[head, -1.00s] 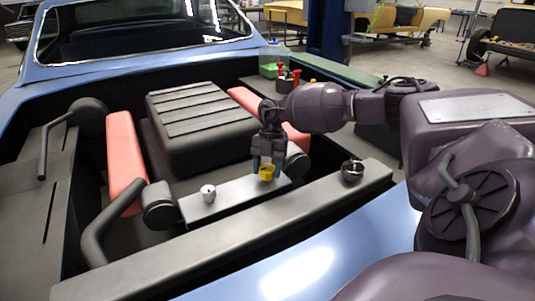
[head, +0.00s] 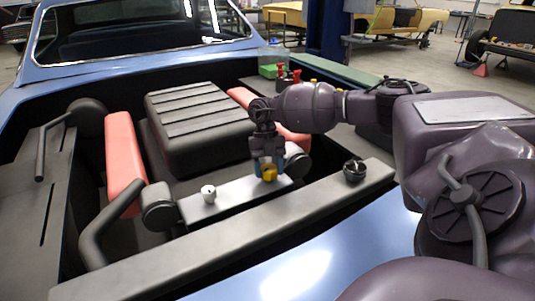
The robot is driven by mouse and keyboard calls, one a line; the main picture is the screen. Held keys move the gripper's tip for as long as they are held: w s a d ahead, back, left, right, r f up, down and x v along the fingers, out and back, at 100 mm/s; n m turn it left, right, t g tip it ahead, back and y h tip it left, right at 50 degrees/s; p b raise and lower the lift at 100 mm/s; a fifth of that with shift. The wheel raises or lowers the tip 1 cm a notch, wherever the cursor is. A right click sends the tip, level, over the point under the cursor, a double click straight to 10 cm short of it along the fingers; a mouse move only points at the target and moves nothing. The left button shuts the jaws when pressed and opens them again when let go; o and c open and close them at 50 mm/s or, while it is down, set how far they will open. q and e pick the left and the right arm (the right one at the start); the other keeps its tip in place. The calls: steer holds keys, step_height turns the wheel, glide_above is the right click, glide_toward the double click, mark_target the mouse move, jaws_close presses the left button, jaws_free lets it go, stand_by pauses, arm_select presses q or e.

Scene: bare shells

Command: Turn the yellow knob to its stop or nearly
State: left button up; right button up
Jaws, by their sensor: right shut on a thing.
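The yellow knob (head: 270,174) stands on the grey plate (head: 236,199) at the front of the engine bay, near the plate's right end. My right gripper (head: 268,168) points down from above and is shut on the yellow knob, with its fingers on either side. The knob's exact angle is too small to tell. A white knob (head: 208,193) stands on the same plate to the left, apart from the gripper. My left gripper is not in view.
A dark ribbed engine cover (head: 200,125) lies behind the plate, between two red covers (head: 124,160). A dark round cup-like part (head: 354,171) sits on the front rail (head: 250,229). A green box (head: 271,71) and red parts stand at the back right.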

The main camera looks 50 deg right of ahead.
steer(key=n+h, duration=0.1)
steer(key=n, duration=0.2)
steer(key=shift+n+g, duration=0.3)
steer(key=shift+n, duration=0.1)
steer(key=n+h, duration=0.1)
steer(key=n, duration=0.1)
steer(key=shift+n+b, duration=0.35)
steer(key=shift+n, duration=0.05)
steer(key=n+h, duration=0.2)
steer(key=n, duration=0.2)
steer(key=shift+n, duration=0.3)
steer(key=n+h, duration=0.1)
steer(key=n, duration=0.2)
steer(key=shift+t+h, duration=0.3)
steer(key=shift+t, duration=0.1)
steer(key=n+t+h, duration=0.1)
steer(key=n, duration=0.4)
steer(key=n+t, duration=0.1)
steer(key=n, duration=0.2)
steer(key=shift+n+t+h, duration=0.3)
steer(key=n+t, duration=0.1)
steer(key=n, duration=0.3)
steer(key=shift+t, duration=0.4)
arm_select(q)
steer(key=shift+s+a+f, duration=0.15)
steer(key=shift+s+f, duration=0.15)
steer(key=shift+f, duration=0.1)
arm_select(e)
steer(key=shift+n+t, duration=0.6)
steer(key=shift+n, duration=1.2)
